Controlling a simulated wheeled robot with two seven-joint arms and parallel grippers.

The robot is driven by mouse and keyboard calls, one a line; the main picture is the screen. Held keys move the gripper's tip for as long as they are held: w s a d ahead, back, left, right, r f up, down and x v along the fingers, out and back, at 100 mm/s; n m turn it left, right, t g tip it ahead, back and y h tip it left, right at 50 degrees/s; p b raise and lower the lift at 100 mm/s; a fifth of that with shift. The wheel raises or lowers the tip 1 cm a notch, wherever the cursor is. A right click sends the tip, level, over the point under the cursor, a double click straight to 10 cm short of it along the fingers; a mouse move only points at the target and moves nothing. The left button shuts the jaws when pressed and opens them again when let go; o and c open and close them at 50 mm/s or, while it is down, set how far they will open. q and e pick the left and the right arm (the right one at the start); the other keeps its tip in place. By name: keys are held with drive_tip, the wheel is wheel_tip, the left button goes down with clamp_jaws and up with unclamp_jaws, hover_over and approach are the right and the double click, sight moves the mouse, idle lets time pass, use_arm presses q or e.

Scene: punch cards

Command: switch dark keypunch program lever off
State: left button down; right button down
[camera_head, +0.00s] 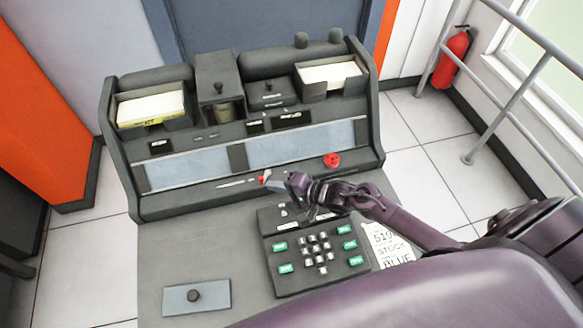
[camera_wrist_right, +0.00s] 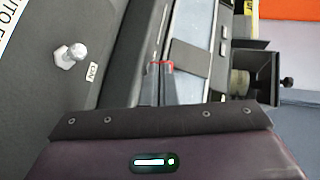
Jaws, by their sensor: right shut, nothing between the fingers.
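The dark keypunch (camera_head: 120,160) stands in the middle of the head view. Its keyboard unit (camera_head: 275,262) has small pale switches (camera_head: 282,211) along its top, partly hidden by my right arm. A silver toggle lever (camera_wrist_right: 70,55) sticks up from a dark panel at the left of the right wrist view, beside a small label that seems to read "ON". I cannot tell from its labels whether it is the program lever. My right gripper (camera_head: 268,179) is shut and empty, above the desk near the front panel. Its red-tipped fingers (camera_wrist_right: 160,72) are apart from the toggle. My left gripper is out of view.
A red knob (camera_head: 332,160) sits on the front panel. Card hoppers (camera_head: 150,108) stand at the back. A plate with a dark knob (camera_head: 195,297) lies at the desk's front left. A printed card (camera_head: 391,246) lies right of the keyboard.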

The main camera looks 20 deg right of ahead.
drive_tip(key=shift+d, duration=0.15)
drive_tip(key=shift+w+d, duration=0.45)
drive_tip(key=shift+w, duration=0.1)
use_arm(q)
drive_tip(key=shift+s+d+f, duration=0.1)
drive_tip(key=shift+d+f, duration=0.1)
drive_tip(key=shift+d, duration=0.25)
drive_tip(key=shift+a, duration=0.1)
